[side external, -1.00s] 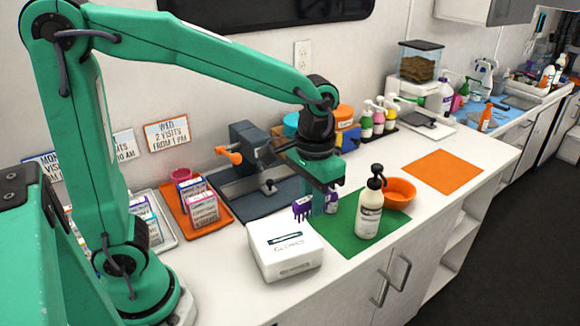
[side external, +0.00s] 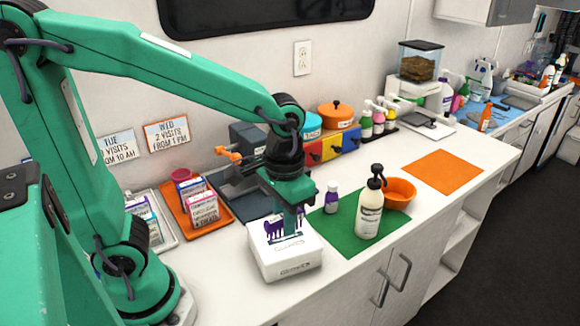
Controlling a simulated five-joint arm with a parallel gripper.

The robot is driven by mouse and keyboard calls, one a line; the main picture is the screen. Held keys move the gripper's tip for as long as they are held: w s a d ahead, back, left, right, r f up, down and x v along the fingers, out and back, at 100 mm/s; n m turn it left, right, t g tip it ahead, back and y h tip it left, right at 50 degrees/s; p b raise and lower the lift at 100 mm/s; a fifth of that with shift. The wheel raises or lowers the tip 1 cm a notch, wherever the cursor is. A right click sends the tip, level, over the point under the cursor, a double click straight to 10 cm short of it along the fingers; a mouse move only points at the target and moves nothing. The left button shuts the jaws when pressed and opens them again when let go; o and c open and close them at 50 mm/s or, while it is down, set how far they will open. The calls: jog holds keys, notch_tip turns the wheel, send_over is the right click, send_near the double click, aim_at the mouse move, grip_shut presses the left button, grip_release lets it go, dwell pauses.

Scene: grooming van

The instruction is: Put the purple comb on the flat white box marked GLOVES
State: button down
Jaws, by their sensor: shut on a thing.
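The purple comb (side external: 273,231) is held in my gripper (side external: 287,226), teeth down, directly over the top of the flat white box marked GLOVES (side external: 285,265). The comb's teeth overlap the box top in the picture; I cannot tell whether they touch it. My gripper is shut on the comb, and its fingers partly cover it. The box lies flat near the counter's front edge, left of the green mat.
A white pump bottle (side external: 368,212), a small purple-capped bottle (side external: 331,197) and an orange bowl (side external: 399,192) stand at the green mat (side external: 338,235). An orange tray (side external: 186,214) with cards is left of the box. The orange mat (side external: 443,171) is bare.

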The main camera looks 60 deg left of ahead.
jog(key=w+a+f, duration=0.1)
jog(key=a+f, duration=0.1)
jog(key=w+a+f, duration=0.2)
jog(key=a, duration=0.1)
jog(key=w+a+f, duration=0.1)
jog(key=w+a, duration=0.1)
jog(key=a, duration=0.1)
jog(key=shift+a+f, duration=0.15)
jog(key=shift+f, duration=0.25)
jog(key=shift+f, duration=2)
jog(key=shift+f, duration=0.2)
jog(key=c, duration=1.3)
grip_release()
jog(key=shift+c, duration=0.2)
jog(key=shift+r, duration=0.1)
notch_tip(320, 180, up, 12)
jog(key=shift+r, duration=0.15)
